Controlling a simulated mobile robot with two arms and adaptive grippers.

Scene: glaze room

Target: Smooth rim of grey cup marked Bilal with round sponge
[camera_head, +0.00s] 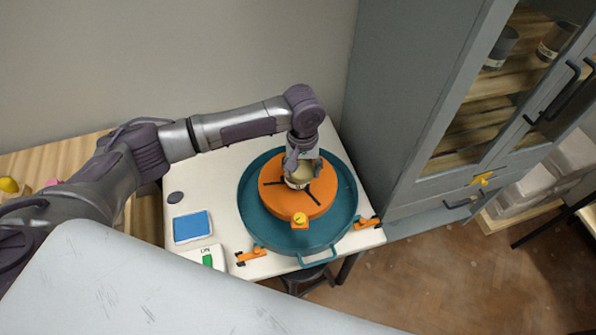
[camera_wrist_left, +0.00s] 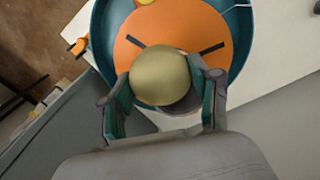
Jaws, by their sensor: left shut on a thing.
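My left gripper (camera_head: 301,163) is shut on a round, dull yellow sponge (camera_wrist_left: 160,78), with one finger on each side of it. The grey cup (camera_wrist_left: 183,104) shows partly behind the sponge in the wrist view. In the head view the cup (camera_head: 296,184), with a pale label too small to read, stands on the orange wheel head (camera_head: 270,199). The sponge is at the cup's top; I cannot tell whether it presses on the rim. Most of the rim is hidden by the sponge and fingers. My right gripper is not in view.
The wheel head sits in a round teal basin (camera_head: 252,222) on a white table (camera_head: 210,150). A blue pad (camera_head: 192,226), a dark disc (camera_head: 175,198) and a box with a green switch (camera_head: 207,258) lie left. A grey cabinet (camera_head: 405,75) stands close on the right.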

